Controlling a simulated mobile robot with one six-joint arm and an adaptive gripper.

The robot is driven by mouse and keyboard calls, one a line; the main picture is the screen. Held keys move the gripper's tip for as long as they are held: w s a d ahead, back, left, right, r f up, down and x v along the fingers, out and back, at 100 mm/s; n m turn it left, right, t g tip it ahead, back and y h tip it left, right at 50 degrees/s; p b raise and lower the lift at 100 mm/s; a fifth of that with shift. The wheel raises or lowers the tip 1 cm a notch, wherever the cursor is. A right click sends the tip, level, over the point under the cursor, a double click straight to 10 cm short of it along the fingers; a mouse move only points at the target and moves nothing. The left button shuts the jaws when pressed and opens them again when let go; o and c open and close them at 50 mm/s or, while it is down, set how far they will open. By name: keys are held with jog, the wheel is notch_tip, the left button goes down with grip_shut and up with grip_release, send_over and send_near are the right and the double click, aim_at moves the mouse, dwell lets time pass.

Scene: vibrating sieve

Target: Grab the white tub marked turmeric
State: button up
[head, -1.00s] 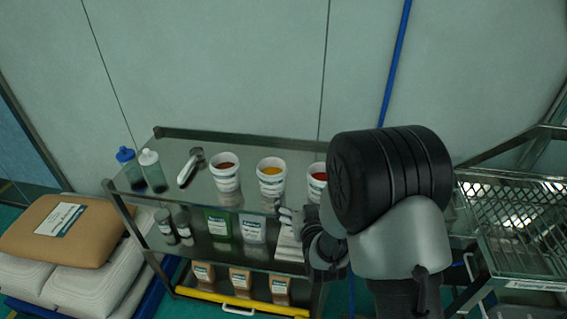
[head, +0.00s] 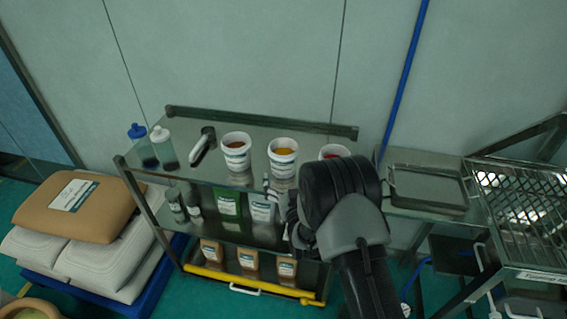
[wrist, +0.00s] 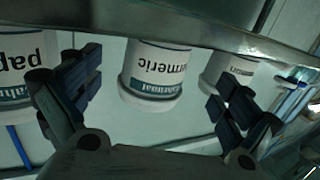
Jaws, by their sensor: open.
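The white tub marked turmeric (wrist: 155,72) shows upside down in the wrist view, its label facing me. In the head view it is the middle of three tubs (head: 283,158) on the cart's top shelf, upright, with yellow-orange powder inside. My gripper (wrist: 158,98) is open and empty. In the wrist view its fingers are spread to either side of the turmeric tub, which appears beyond them; I see no contact. In the head view my gripper (head: 274,190) is just in front of the tub, near the shelf's front edge, partly hidden by my wrist.
A tub with brown powder (head: 236,152) stands to the left, and a tub with red powder (head: 333,152), partly hidden by my arm, to the right. The shelf edge (wrist: 215,32) crosses the wrist view.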

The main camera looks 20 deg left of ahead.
aim_at(286, 169)
jog(key=b+x, duration=0.1)
jog(key=x, duration=0.5)
jog(key=shift+w, duration=0.3)
jog(key=shift+d, duration=0.1)
jog(key=shift+c, duration=0.6)
jog(key=shift+r, duration=0.1)
jog(key=c, duration=1.2)
